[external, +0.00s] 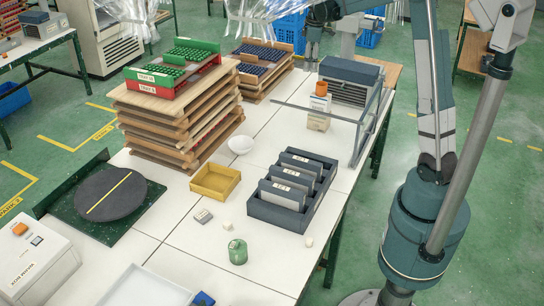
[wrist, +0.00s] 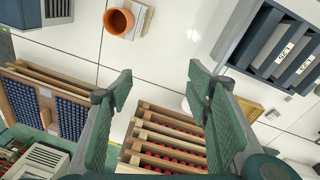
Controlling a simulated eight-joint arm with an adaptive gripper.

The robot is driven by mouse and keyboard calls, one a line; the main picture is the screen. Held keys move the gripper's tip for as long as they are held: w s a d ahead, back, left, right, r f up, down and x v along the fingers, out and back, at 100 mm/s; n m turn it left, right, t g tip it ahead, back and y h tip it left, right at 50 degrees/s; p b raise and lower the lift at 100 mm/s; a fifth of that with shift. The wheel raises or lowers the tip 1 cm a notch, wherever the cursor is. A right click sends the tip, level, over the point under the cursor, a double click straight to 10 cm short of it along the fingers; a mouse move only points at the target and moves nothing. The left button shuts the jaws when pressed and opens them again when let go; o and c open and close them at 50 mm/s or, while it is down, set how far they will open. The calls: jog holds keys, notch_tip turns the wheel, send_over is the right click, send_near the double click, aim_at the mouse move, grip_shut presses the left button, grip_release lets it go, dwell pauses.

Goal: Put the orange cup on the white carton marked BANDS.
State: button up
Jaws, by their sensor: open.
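The orange cup (external: 321,88) stands upright on top of the white carton (external: 318,118) near the back right of the table. The carton's small print is too small to read. In the wrist view the cup (wrist: 120,22) shows from above at the upper left, with part of the carton (wrist: 142,20) beside and under it. My gripper (wrist: 160,83) is open in the wrist view, with nothing between its two fingers. It is apart from the cup and the carton. In the external view the end of my arm is only partly visible at the top.
A clear-sided guard (external: 355,115) and a grey machine (external: 350,80) stand close to the carton. Stacked wooden trays (external: 180,120) are to the left. A dark divided rack (external: 292,190), a yellow bin (external: 215,181) and a white bowl (external: 241,145) sit nearer.

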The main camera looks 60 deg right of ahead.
jog(key=s+a+r+m+t, duration=0.1)
jog(key=s+a+r, duration=0.15)
jog(key=a, duration=0.75)
jog(key=s+a+r+t, duration=0.15)
jog(key=a+r, duration=0.25)
jog(key=a, duration=0.5)
jog(key=s+a+r+m, duration=0.1)
jog(key=s+a+r, duration=0.2)
jog(key=a, duration=0.7)
jog(key=s+a+f+m+t, duration=0.1)
jog(key=s+a+f+t, duration=0.1)
jog(key=s+a, duration=0.7)
jog(key=s+a+f+t, duration=0.1)
jog(key=s+a+f, duration=0.2)
jog(key=s+a, duration=0.6)
jog(key=a, duration=0.4)
jog(key=shift+s+a+m+t+y, duration=0.2)
jog(key=shift+a+m+t+y, duration=0.05)
jog(key=shift+m+t+y, duration=0.15)
